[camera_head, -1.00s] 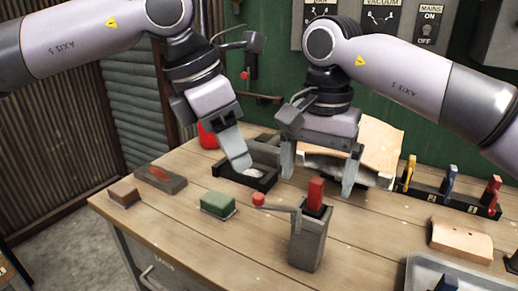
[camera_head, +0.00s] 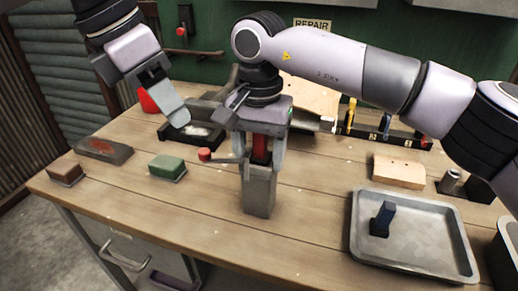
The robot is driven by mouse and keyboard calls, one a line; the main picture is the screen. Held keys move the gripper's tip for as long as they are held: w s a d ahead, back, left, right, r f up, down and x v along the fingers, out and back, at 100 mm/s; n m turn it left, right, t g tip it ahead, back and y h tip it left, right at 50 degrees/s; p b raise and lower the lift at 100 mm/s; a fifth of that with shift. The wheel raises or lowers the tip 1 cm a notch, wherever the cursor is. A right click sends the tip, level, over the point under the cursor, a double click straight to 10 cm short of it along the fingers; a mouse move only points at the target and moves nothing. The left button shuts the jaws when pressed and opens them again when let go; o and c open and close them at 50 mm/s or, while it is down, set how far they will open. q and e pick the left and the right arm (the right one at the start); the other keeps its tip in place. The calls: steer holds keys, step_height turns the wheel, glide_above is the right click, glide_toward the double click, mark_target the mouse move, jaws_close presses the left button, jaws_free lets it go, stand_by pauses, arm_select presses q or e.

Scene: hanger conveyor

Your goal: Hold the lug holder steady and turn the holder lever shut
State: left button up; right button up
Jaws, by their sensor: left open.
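The lug holder (camera_head: 260,193) is a grey upright block on the wooden bench, with a red lug (camera_head: 261,149) standing in its top. Its lever sticks out to the left and ends in a red knob (camera_head: 204,154). My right gripper (camera_head: 261,166) points down over the holder, its fingers on either side of the red lug and near the block's top. Whether they touch the block is unclear. My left gripper (camera_head: 180,116) is open and empty, up and left of the knob, over a black tray (camera_head: 171,136).
A green block (camera_head: 167,167) sits left of the holder. The bench front is clear.

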arm_select(q)
steer(key=shift+o, duration=0.2)
arm_select(e)
steer(key=c, duration=0.4)
steer(key=shift+o, duration=0.2)
arm_select(q)
steer(key=n+g+h, duration=0.9)
steer(key=n+h, duration=0.4)
steer(key=n, duration=1)
glide_toward(199, 151)
steer(key=a+n, duration=0.1)
steer(key=n, duration=0.1)
arm_select(e)
steer(key=shift+r, duration=0.1)
arm_select(q)
steer(key=shift+t+h, duration=0.3)
steer(key=shift+h, duration=0.1)
steer(key=x, duration=1.1)
steer(key=shift+s+d+f, duration=0.1)
steer(key=shift+d+f, duration=0.25)
steer(key=shift+d, duration=0.05)
jaws_close()
